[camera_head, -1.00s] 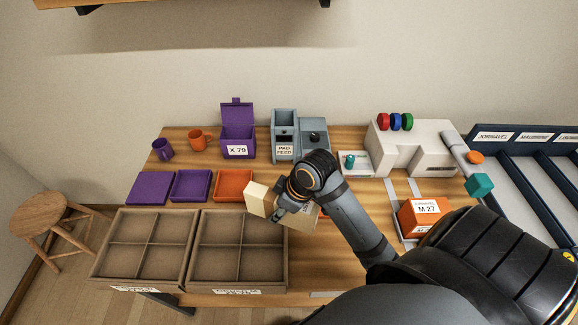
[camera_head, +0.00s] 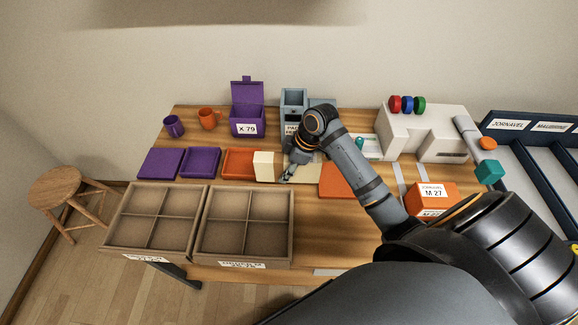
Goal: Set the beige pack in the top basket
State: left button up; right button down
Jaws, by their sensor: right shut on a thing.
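The beige pack (camera_head: 265,166) is a small pale block in front of the orange tray's right end. My right gripper (camera_head: 286,174) is shut on its right side. The pack appears just above the table; any small gap beneath it is hard to tell. My right arm hides part of the table behind it. My left gripper is not in view. I cannot make out which thing is the top basket.
Two brown divided trays (camera_head: 205,222) stand at the front left. Purple trays (camera_head: 200,161) and an orange tray (camera_head: 238,162) lie behind them. A purple box (camera_head: 247,122), a grey pad feeder (camera_head: 293,103), a white machine (camera_head: 425,130) and an orange M 27 box (camera_head: 430,197) stand around.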

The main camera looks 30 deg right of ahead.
jog(key=w+f, duration=0.1)
jog(key=f, duration=0.1)
jog(key=w+d+f, duration=0.1)
jog(key=w+f, duration=0.1)
jog(key=w+d+f, duration=0.1)
jog(key=f, duration=0.1)
jog(key=shift+w+d+f+p, duration=0.1)
jog(key=shift+w+f+p, duration=0.05)
jog(key=shift+w+p, duration=0.2)
jog(key=shift+f+p, duration=0.3)
jog(key=shift+f, duration=1.1)
jog(key=shift+f, duration=0.1)
jog(key=c, duration=1.1)
grip_release()
